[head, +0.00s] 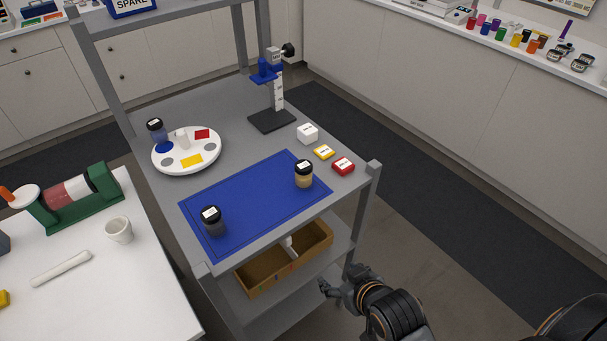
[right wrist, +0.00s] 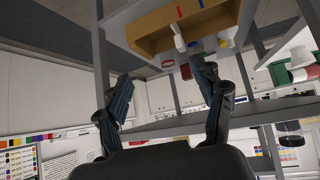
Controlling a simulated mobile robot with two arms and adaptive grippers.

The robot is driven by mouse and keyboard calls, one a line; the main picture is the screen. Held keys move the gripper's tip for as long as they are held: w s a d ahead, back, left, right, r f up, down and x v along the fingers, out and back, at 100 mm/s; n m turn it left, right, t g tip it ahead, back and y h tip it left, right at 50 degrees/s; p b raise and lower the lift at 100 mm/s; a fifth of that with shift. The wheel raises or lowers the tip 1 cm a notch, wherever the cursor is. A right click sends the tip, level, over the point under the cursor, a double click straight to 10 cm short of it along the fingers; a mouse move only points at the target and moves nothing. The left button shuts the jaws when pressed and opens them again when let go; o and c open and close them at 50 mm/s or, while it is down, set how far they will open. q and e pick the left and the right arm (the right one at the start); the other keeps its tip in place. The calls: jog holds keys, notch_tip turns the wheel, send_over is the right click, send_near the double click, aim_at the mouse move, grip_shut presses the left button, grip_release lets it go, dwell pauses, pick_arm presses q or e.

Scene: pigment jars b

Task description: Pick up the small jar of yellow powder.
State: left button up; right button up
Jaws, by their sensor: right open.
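The small jar of yellow powder (head: 304,177) has a black lid with a white label. It stands upright near the right corner of the blue mat (head: 250,200) on the grey shelf unit's top. My right gripper (head: 328,288) is open and empty, low in front of the unit, below the top and well apart from the jar. Its two spread fingers also show in the right wrist view (right wrist: 163,85), with nothing between them; I cannot make out the yellow jar there. My left gripper is not in view.
A dark-powder jar (head: 213,225) stands at the mat's near left corner. A white round tray (head: 187,167), a stand (head: 270,122), and white, yellow and red boxes (head: 343,166) sit around the mat. Corner posts (head: 372,180) rise at the unit's edge. A wooden tray (head: 262,273) lies below.

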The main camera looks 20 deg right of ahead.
aim_at(307, 175)
jog(key=w+r+t, duration=0.9)
jog(key=r, duration=0.3)
jog(key=shift+m+y, duration=0.3)
jog(key=w, duration=0.2)
jog(key=w+a+p, duration=0.1)
jog(key=w, duration=0.2)
jog(key=w+p, duration=0.1)
jog(key=w, duration=0.2)
jog(key=shift+a+r, duration=0.2)
jog(key=shift+r, duration=0.05)
jog(key=shift+w+r, duration=0.2)
jog(key=shift+w, duration=0.05)
jog(key=w+p, duration=0.2)
jog(key=w, duration=0.1)
jog(key=shift+w+a+r, duration=0.15)
jog(key=shift+w+r, duration=0.15)
jog(key=shift+r, duration=0.05)
jog(key=shift+w+f, duration=0.15)
jog(key=shift+w, duration=0.4)
jog(key=shift+s, duration=0.1)
jog(key=shift+c, duration=1.1)
jog(key=c, duration=1.1)
